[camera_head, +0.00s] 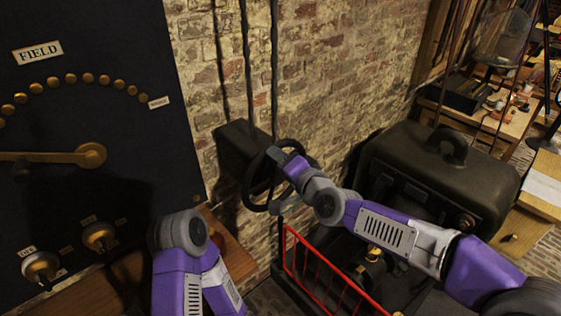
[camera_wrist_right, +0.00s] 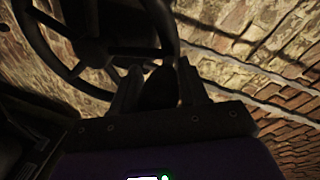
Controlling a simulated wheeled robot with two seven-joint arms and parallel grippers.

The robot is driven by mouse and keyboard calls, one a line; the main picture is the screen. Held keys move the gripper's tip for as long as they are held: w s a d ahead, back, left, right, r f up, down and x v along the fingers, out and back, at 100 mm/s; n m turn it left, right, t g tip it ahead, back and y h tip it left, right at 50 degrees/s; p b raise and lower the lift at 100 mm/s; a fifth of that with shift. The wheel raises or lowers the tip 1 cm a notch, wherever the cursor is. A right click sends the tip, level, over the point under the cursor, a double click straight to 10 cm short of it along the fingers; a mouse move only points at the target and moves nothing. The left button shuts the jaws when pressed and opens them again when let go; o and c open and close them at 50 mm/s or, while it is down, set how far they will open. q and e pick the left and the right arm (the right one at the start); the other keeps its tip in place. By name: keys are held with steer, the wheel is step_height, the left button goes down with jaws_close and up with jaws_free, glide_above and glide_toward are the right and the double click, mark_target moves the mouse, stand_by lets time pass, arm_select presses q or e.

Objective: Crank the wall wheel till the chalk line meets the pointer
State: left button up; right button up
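The dark spoked wall wheel (camera_head: 262,177) is mounted by a dark box on the brick wall, at the middle of the head view. It also fills the upper left of the right wrist view (camera_wrist_right: 92,50). My right gripper (camera_head: 277,158) is at the wheel's upper right rim. In the right wrist view its two fingers (camera_wrist_right: 160,80) stand apart on either side of a dark rounded part at the wheel's rim; whether they press on it is too dark to tell. My left arm is bent at the lower middle, its gripper out of sight. I cannot make out the chalk line or its pointer.
A dark panel (camera_head: 90,200) marked FIELD with a brass lever (camera_head: 50,157) stands at left. A red railing (camera_head: 318,270) is below the wheel. A large dark case (camera_head: 440,165) stands at right, near a cluttered bench (camera_head: 500,125). Vertical pipes (camera_head: 246,70) run above the wheel.

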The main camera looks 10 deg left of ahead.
steer(key=shift+o, duration=1.2)
steer(key=b+v, duration=0.1)
steer(key=v, duration=0.6)
steer(key=shift+s+d, duration=0.15)
steer(key=shift+s, duration=0.05)
steer(key=shift+r, duration=0.1)
